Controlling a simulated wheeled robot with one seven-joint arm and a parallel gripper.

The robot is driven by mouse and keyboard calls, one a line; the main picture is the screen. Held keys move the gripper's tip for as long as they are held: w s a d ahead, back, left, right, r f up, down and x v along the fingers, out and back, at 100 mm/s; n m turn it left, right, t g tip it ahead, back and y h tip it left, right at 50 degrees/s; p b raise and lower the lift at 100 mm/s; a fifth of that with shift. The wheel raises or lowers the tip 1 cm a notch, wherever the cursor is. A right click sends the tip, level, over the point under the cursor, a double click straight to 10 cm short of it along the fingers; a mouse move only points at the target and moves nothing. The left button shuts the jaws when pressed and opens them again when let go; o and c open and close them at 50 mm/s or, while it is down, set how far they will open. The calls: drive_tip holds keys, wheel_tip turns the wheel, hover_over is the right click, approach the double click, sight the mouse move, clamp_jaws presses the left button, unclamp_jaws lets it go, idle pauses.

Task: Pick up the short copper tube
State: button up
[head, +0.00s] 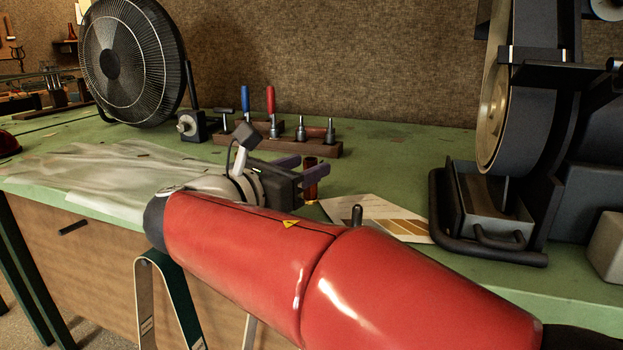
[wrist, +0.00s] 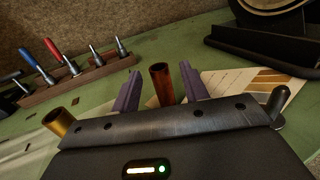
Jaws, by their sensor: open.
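The short copper tube (wrist: 161,84) is reddish and stands upright on the bench. In the wrist view it shows between the two purple fingers of my gripper (wrist: 157,74), with gaps on both sides. My gripper is open. In the head view the copper tube (head: 310,162) shows at the fingertips of my gripper (head: 309,166), and the nearer finger crosses in front of it. The tube's lower end is partly hidden. I cannot tell exactly how deep it is between the fingers.
A yellow brass tube (wrist: 60,121) stands left of the gripper. A wooden rack (head: 316,148) of tools is behind, a fan (head: 130,62) back left, and a belt grinder (head: 535,130) at right.

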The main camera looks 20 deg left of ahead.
drive_tip(key=shift+x, duration=1.1)
clamp_jaws()
drive_tip(key=shift+r, duration=0.1)
wheel_tip(320, 180, up, 20)
drive_tip(key=p, duration=0.2)
